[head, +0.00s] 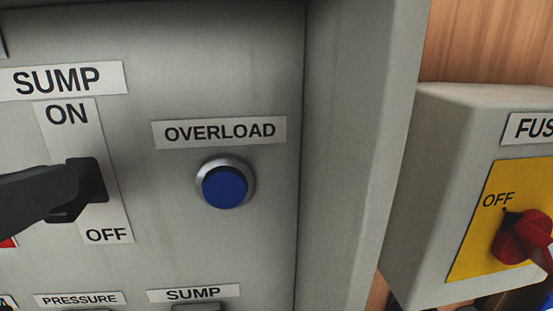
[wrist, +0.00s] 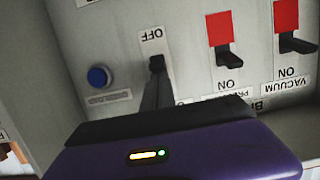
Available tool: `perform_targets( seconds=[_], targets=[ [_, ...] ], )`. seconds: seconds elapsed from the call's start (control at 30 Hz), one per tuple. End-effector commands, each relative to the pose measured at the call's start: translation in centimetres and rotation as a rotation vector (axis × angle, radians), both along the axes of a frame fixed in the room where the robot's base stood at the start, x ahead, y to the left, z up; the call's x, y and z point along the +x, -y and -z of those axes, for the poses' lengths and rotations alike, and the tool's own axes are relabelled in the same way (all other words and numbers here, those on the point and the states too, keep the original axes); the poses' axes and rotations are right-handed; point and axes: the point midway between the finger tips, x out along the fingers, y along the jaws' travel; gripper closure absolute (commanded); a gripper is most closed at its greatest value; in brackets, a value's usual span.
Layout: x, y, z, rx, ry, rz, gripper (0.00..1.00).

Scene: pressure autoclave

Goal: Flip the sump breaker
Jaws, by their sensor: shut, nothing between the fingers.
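The sump breaker shows in the head view as a black lever (head: 93,180) on a pale strip marked ON at the top and OFF at the bottom. The lever sits in the lower part of the strip, toward OFF, and no red shows on it. My gripper (head: 68,190) comes in from the left with its dark fingers shut and empty, overlapping the lever. In the upside-down wrist view the lever (wrist: 157,63) is just below the OFF label, at the tips of my gripper (wrist: 154,82). I cannot tell whether they touch. The ON label is hidden there.
A blue overload button (head: 225,186) is right of the breaker. In the wrist view, the pressure breaker (wrist: 228,57) and vacuum breaker (wrist: 297,43) have levers toward ON with red exposed. A fuse box (head: 420,180) with a red knob (head: 523,238) stands farther right.

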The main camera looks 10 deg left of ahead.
Motion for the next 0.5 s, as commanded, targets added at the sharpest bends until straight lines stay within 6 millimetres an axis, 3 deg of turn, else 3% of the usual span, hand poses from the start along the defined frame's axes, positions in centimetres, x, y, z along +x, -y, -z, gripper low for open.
perform_targets(
  seconds=[0.5],
  targets=[
    [-1.0,0.2,-0.3,0.0,0.002,-0.001,1.0]
  ],
)
